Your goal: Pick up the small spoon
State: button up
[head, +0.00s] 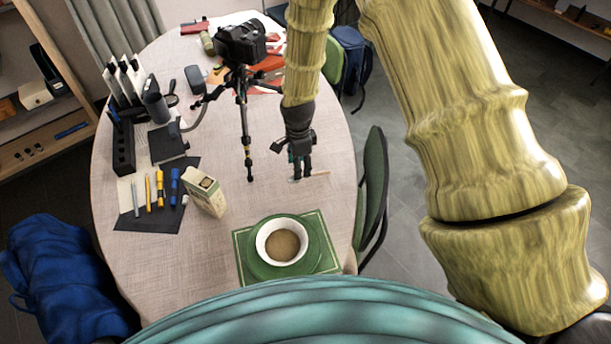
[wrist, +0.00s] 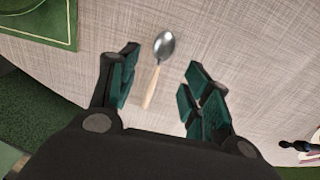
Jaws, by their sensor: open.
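The small spoon (wrist: 162,52) lies flat on the table in the wrist view, with a shiny metal bowl and a pale wooden handle. My gripper (wrist: 160,82) is open above it, with one finger on each side and the handle between them. The fingers look apart from the spoon; the exact height above the table is hard to tell. In the head view my gripper (head: 302,176) points down over the right side of the table, and only a thin pale piece of the spoon (head: 320,174) shows beside the fingertips.
A camera on a black tripod (head: 246,110) stands just left of my gripper. A white bowl (head: 282,242) sits on a green plate and mat at the front. A small carton (head: 205,192) and markers are further left. A green chair (head: 374,190) is by the right edge.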

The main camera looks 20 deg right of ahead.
jog(key=shift+a+f+p, duration=0.1)
jog(key=shift+f+p, duration=1.15)
jog(key=shift+f, duration=1.4)
jog(key=c, duration=0.9)
